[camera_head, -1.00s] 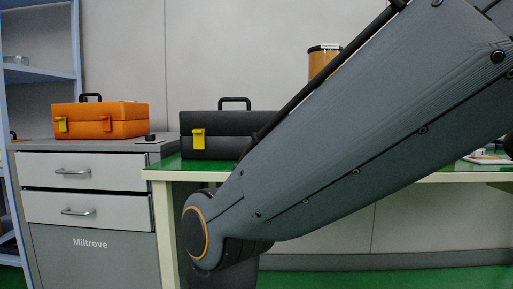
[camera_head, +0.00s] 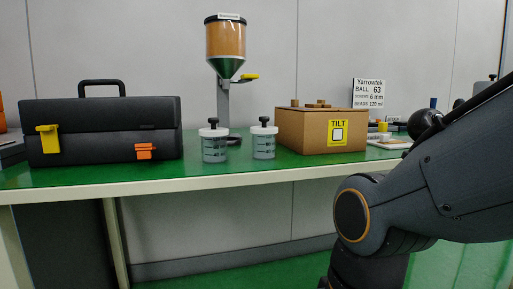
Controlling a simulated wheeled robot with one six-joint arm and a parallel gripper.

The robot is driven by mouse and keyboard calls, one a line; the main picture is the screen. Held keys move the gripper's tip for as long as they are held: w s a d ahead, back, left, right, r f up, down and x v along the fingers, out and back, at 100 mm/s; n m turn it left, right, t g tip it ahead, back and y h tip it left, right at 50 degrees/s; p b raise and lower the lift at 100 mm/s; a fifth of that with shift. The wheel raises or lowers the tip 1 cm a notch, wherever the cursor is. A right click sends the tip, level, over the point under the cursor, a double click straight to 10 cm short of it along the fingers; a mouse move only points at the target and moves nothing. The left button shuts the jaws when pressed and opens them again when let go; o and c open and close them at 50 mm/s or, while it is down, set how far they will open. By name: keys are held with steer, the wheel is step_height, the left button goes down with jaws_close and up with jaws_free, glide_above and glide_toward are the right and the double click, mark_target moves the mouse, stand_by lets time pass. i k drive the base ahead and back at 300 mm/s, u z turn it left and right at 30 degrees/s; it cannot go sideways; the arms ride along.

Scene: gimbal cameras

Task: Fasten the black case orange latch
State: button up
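The black case (camera_head: 95,118) stands on the green bench top at the left, its lid down and its handle upright. Its orange latch (camera_head: 146,152) is low on the front at the right side. A yellow latch (camera_head: 48,139) is on the front at the left side and reaches higher. I cannot tell how firmly either latch is engaged. My arm fills the right side, bent at an elbow joint below the bench edge. My gripper is out of view.
Two lidded jars (camera_head: 214,144) stand right of the case, below a hopper (camera_head: 225,45) with a yellow lever. The bench front edge (camera_head: 230,179) runs across; open floor lies below.

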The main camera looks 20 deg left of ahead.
mark_target(143, 151)
steer(key=z, duration=0.15)
steer(key=k, duration=1.15)
steer(key=u, duration=1.2)
steer(key=i, duration=0.5)
steer(key=u, duration=0.05)
